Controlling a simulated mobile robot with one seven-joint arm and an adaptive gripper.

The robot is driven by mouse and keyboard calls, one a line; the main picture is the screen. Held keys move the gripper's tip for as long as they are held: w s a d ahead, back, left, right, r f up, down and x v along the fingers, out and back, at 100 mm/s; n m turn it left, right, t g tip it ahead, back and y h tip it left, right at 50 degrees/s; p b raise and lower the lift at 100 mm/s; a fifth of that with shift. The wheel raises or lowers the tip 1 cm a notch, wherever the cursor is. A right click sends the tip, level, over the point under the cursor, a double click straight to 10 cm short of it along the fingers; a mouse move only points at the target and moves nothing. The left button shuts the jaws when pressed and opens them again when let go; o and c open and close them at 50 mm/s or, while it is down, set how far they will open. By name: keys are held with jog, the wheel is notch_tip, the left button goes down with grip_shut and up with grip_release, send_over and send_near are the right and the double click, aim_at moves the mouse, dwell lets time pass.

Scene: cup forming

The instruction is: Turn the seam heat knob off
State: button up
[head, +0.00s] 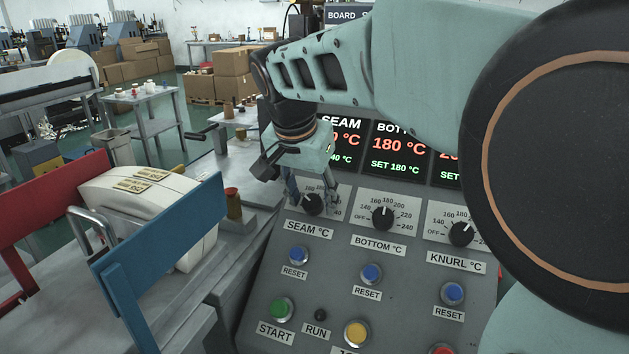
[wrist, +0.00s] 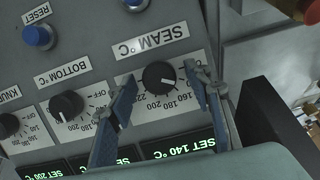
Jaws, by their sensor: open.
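The seam heat knob (head: 313,204) is a round black dial on a white scale plate at the upper left of the grey control panel. The seam display (wrist: 190,148) reads SET 140 °C. My gripper (head: 311,191) is open, its blue-grey fingers around the knob's sides; in the wrist view the fingers (wrist: 160,74) stand either side with gaps visible.
The bottom knob (head: 382,217) and knurl knob (head: 461,233) sit to the right. Blue reset buttons (head: 298,255) and a green start button (head: 281,308) lie below.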

jog(key=c, duration=1.1)
jog(key=shift+c, duration=0.2)
jog(key=shift+r+n+p, duration=0.15)
jog(key=shift+n+p, duration=0.25)
jog(key=shift+p, duration=0.05)
jog(key=shift+n+h+p, duration=0.3)
jog(key=shift+n+p, duration=0.45)
jog(key=shift+n, duration=0.05)
jog(key=shift+a+n+h+p, duration=0.15)
jog(key=shift+n+h+p, duration=0.25)
jog(key=shift+n+p, duration=0.85)
jog(key=shift+n, duration=0.35)
jog(key=o, duration=1.1)
